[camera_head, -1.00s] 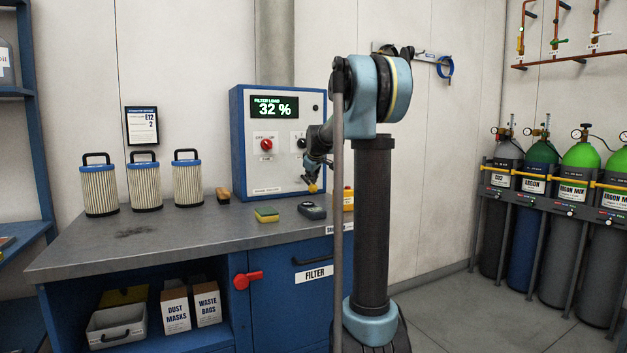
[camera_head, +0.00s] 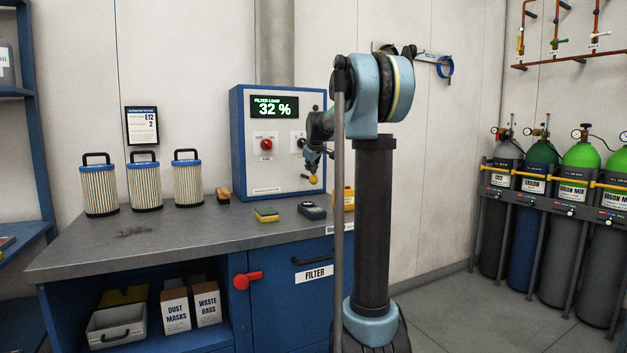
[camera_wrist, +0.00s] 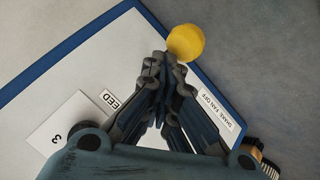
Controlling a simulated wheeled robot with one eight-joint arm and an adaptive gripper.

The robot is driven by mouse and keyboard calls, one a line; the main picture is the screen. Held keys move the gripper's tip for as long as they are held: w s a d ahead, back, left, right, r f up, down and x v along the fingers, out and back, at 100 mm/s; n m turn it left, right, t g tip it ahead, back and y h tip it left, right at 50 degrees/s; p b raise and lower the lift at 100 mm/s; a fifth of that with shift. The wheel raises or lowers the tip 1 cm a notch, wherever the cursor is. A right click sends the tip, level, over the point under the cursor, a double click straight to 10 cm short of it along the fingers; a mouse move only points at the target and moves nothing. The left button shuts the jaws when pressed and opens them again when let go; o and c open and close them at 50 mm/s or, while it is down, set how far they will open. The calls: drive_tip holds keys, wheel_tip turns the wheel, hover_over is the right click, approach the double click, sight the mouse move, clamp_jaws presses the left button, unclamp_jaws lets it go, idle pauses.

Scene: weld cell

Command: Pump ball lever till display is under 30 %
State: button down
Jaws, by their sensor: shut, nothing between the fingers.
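The blue and grey control box (camera_head: 237,140) stands on the bench against the wall. Its green display (camera_head: 275,107) reads FILTER LOAD 32 %. The yellow ball of the lever (camera_head: 313,180) shows low in front of the box's right side. In the wrist view the yellow ball (camera_wrist: 186,42) lies just beyond my fingertips. My gripper (camera_wrist: 166,60) is shut and empty, its tips close to the ball; whether they touch it I cannot tell. In the head view my gripper (camera_head: 316,165) is small and sits just above the ball. The lever's rod is hidden.
A red knob (camera_head: 266,143) is on the box front. Three filters (camera_head: 145,185) stand to the left. A brush (camera_head: 223,195) lies beside the box.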

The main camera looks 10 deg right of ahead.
drive_tip(key=shift+r, duration=0.55)
drive_tip(key=shift+r, duration=0.1)
drive_tip(key=shift+r, duration=2.45)
drive_tip(key=s+f+m+g, duration=0.2)
drive_tip(key=s+f, duration=1)
drive_tip(key=s, duration=0.6)
drive_tip(key=s+f+m+g, duration=0.2)
drive_tip(key=s+f+m, duration=0.2)
drive_tip(key=s+f, duration=0.9)
drive_tip(key=s+d+f+m+g, duration=0.1)
drive_tip(key=s+f, duration=1.1)
drive_tip(key=s, duration=1.3)
drive_tip(key=shift+s+f+m+g, duration=0.2)
drive_tip(key=shift+f+m+g, duration=0.05)
drive_tip(key=shift+m+g, duration=0.7)
